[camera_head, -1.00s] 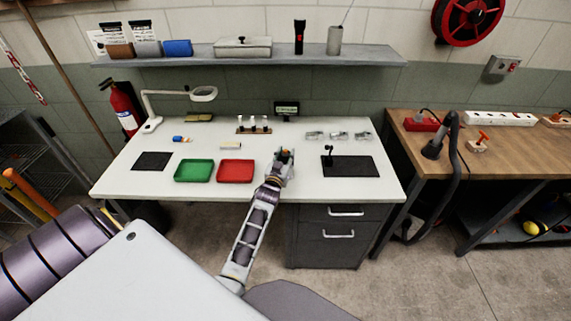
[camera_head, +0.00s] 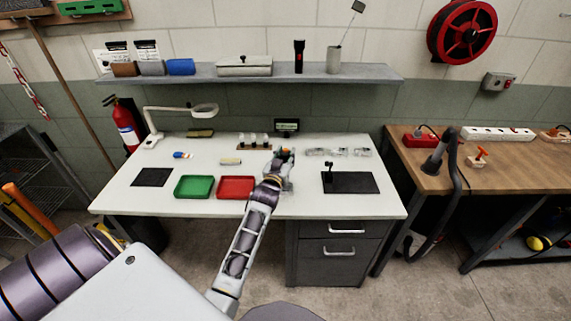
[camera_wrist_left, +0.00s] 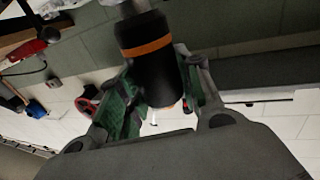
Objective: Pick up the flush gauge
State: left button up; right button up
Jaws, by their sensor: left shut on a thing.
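The flush gauge (camera_wrist_left: 147,55) shows in the left wrist view as a black cylinder with an orange band and a greyish end. It sits between the green-padded fingers of my left gripper (camera_wrist_left: 158,85), which is shut on it. In the head view my left gripper (camera_head: 284,158) is over the back middle of the white bench (camera_head: 300,205), right of the red tray. The gauge is too small there to make out clearly. My right gripper is not in view.
A red tray (camera_head: 236,188) and a green tray (camera_head: 194,187) lie left of the gripper. A black mat (camera_head: 355,184) lies right. A small stand (camera_head: 253,146) and clear items (camera_head: 338,152) are at the back. A shelf (camera_head: 220,76) hangs above.

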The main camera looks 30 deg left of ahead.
pick_arm(q)
jog(key=shift+r, duration=0.8)
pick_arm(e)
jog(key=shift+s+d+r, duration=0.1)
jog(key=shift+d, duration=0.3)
